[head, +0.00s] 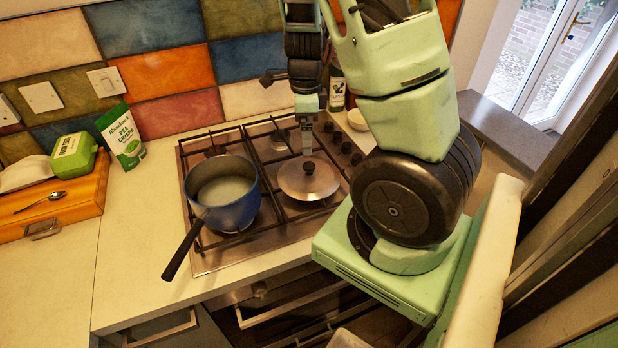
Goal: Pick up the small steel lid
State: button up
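The small steel lid (296,187) lies on the right side of the gas hob in the head view. It is round and shiny, with a dark knob (309,168) on top. My gripper (307,150) points down just above and behind the knob in the picture. A small gap seems to show between the fingertips and the knob. The fingers are seen edge-on and small, so I cannot tell whether they are open or shut.
A blue saucepan (234,214) with pale contents stands left of the lid, its dark handle jutting over the front. Hob knobs (338,145), a bottle (337,92) and a small bowl (357,120) are at the right.

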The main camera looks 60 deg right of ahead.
aim_at(309, 165)
notch_tip(309, 165, down, 6)
jog(key=shift+f+b, duration=0.15)
jog(key=shift+b, duration=0.3)
jog(key=f, duration=0.4)
jog(key=shift+s+d+f, duration=0.1)
jog(key=shift+s+f, duration=0.1)
jog(key=shift+s, duration=0.2)
jog(key=shift+f+b, duration=0.3)
jog(key=shift+f, duration=0.1)
jog(key=c, duration=2.1)
